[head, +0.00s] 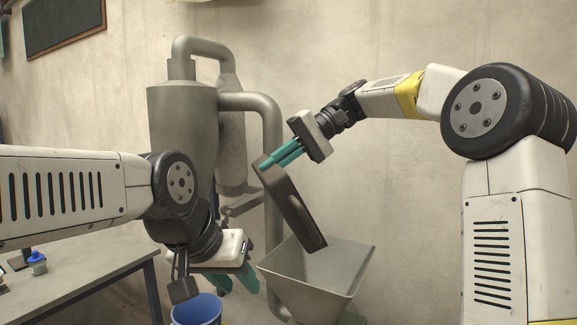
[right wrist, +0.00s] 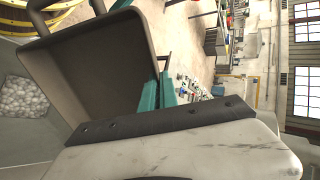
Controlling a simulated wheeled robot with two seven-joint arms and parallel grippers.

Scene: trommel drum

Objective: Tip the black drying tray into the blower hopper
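The black drying tray (head: 296,210) hangs steeply tilted in the head view, its lower end above the open mouth of the grey blower hopper (head: 345,272). My right gripper (head: 268,163) is shut on the tray's upper rim. In the right wrist view the inside of the tray (right wrist: 105,65) looks empty, and the teal fingers (right wrist: 158,92) are at its wall. A heap of whitish pieces (right wrist: 22,97) lies in the hopper there.
A blue bucket (head: 197,309) stands below my left gripper. A grey table (head: 85,268) with a small blue-capped bottle (head: 38,264) is at the left. The grey blower body (head: 183,125) and its pipes (head: 270,130) stand behind the hopper, near the wall.

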